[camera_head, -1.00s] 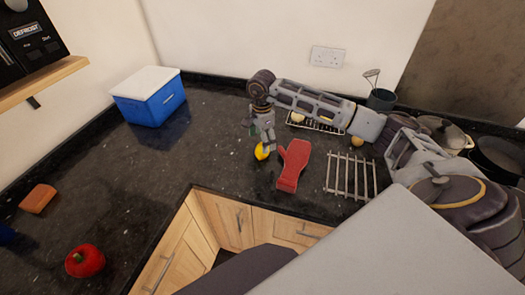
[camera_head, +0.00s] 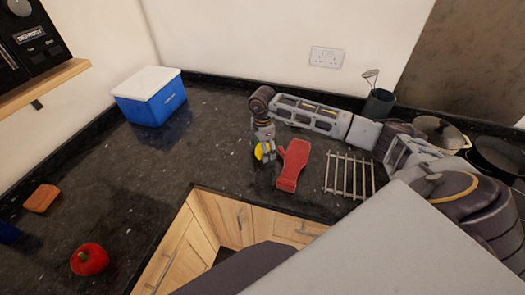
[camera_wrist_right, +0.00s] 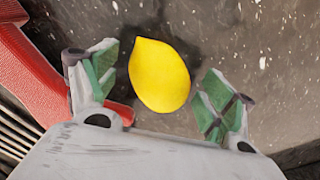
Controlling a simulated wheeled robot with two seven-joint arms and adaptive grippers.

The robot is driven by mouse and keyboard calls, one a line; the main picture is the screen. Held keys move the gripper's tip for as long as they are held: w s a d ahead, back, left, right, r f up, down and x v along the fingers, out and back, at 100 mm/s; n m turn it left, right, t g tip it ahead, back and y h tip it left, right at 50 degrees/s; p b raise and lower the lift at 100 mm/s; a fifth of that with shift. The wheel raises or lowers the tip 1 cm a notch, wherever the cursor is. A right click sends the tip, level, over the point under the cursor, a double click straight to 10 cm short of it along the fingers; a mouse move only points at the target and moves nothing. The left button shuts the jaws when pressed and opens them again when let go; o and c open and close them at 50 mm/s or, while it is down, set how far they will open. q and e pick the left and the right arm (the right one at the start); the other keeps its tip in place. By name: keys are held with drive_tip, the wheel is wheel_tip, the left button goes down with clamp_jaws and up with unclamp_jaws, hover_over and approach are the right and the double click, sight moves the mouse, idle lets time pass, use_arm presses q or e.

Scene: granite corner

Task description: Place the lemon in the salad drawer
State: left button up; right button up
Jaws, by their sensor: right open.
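The yellow lemon (camera_head: 259,152) lies on the dark granite counter, partly hidden by my right gripper (camera_head: 265,155) in the head view. In the right wrist view the lemon (camera_wrist_right: 160,76) lies between the two open fingers of my right gripper (camera_wrist_right: 157,88), with a gap on each side. The fingers point down at the counter around it. My left gripper is not in view. No salad drawer can be made out for certain; wooden cabinet fronts (camera_head: 225,217) with handles stand below the counter edge.
A blue cool box (camera_head: 150,100) stands at the back left. A red pepper (camera_head: 89,259) and an orange-brown block (camera_head: 41,198) lie left. The left counter is mostly clear.

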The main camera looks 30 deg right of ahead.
drive_tip(key=shift+c, duration=0.5)
drive_tip(key=c, duration=1)
drive_tip(key=shift+r, duration=0.15)
drive_tip(key=shift+r+b, duration=0.95)
drive_tip(key=shift+r, duration=3.95)
